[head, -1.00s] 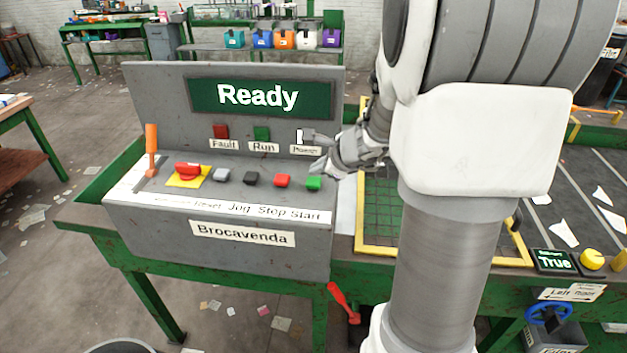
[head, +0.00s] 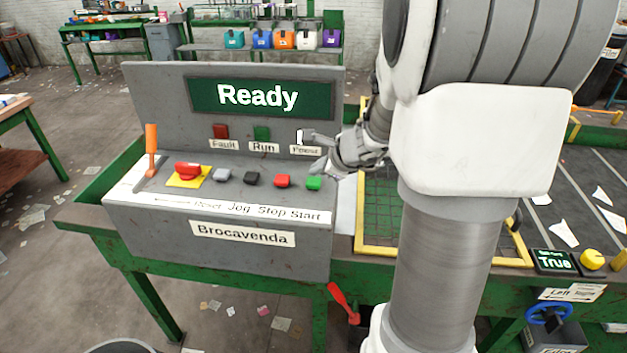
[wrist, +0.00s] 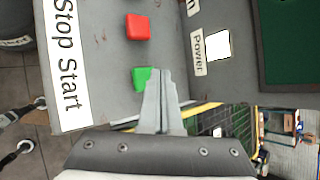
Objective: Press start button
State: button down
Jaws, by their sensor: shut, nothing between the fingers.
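The green start button (head: 314,183) is at the right end of the button row on the grey control panel (head: 160,90), above the printed word Start. My gripper (head: 318,169) is shut and empty, just above and behind the green button in the head view. In the wrist view the closed fingertips (wrist: 162,74) are beside the green button (wrist: 141,77), overlapping its edge in the picture. I cannot tell whether they touch it. The panel's screen (head: 258,97) reads Ready.
The red stop button (head: 282,181) is just left of the green one, then a black button (head: 251,178), a grey button (head: 222,175) and a red emergency knob (head: 188,169) on yellow. An orange-handled lever (head: 151,140) stands at the panel's left. A yellow-framed grid (head: 395,205) lies right of the panel.

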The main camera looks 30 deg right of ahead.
aim_at(318, 183)
jog(key=shift+f, duration=0.1)
jog(key=shift+f+b, duration=0.4)
jog(key=shift+b, duration=0.2)
jog(key=shift+f+b, duration=0.5)
jog(key=shift+b, duration=0.1)
dwell(0.7)
jog(key=shift+r, duration=0.1)
jog(key=shift+r+p, duration=0.8)
jog(key=shift+r, duration=0.05)
notch_tip(318, 183, up, 5)
jog(key=p, duration=0.4)
jog(key=shift+r, duration=0.1)
dwell(0.7)
